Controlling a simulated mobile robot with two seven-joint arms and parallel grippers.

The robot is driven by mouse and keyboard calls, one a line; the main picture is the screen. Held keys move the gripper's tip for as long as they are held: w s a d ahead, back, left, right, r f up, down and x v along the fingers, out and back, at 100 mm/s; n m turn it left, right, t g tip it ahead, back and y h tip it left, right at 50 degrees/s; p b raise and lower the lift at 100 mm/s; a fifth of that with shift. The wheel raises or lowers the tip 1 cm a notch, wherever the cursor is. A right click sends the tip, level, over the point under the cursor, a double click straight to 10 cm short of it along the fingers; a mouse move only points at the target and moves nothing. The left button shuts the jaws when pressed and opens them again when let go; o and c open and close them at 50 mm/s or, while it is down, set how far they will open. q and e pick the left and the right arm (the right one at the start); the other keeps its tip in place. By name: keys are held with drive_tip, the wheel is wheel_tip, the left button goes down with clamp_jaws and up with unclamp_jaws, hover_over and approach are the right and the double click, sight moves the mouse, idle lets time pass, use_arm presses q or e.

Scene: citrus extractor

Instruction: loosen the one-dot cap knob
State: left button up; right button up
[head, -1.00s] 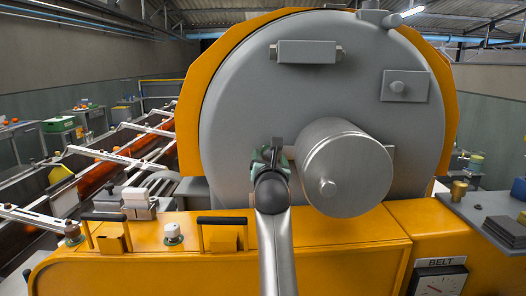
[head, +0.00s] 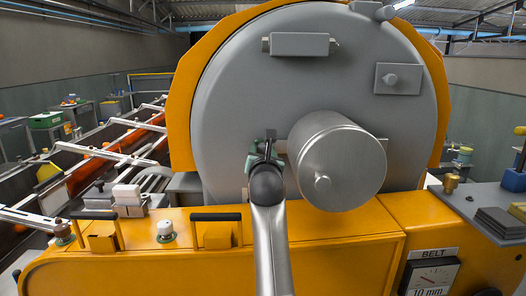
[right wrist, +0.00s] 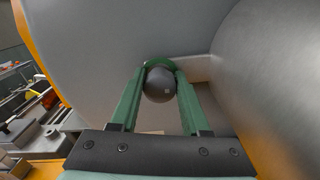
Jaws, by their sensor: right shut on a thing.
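The one-dot cap knob is a dark grey ball (right wrist: 159,84) with one small pale mark, seen in the right wrist view. It sits in front of the big grey round cover (head: 235,90), left of the steel cylinder (head: 345,165). My right gripper (right wrist: 158,75) is shut on the ball, with a green finger along each side. In the head view my right gripper (head: 264,152) and wrist hide the knob. A dark narrow bar shows at the gripper, slightly tilted. My left gripper is not in view.
The steel cylinder juts out close to the right of my gripper. An orange housing (head: 330,222) with black-handled parts (head: 216,217) lies below. A conveyor (head: 100,160) runs at the left. A grey shelf (head: 480,196) with a brass piece (head: 451,183) stands at the right.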

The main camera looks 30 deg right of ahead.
clamp_jaws()
drive_tip(key=n, duration=0.3)
drive_tip(key=shift+p, duration=0.35)
drive_tip(key=n, duration=0.4)
drive_tip(key=shift+n, duration=0.3)
drive_tip(key=n, duration=0.5)
drive_tip(key=shift+a, duration=0.15)
drive_tip(key=n, duration=0.5)
drive_tip(key=shift+n, duration=0.4)
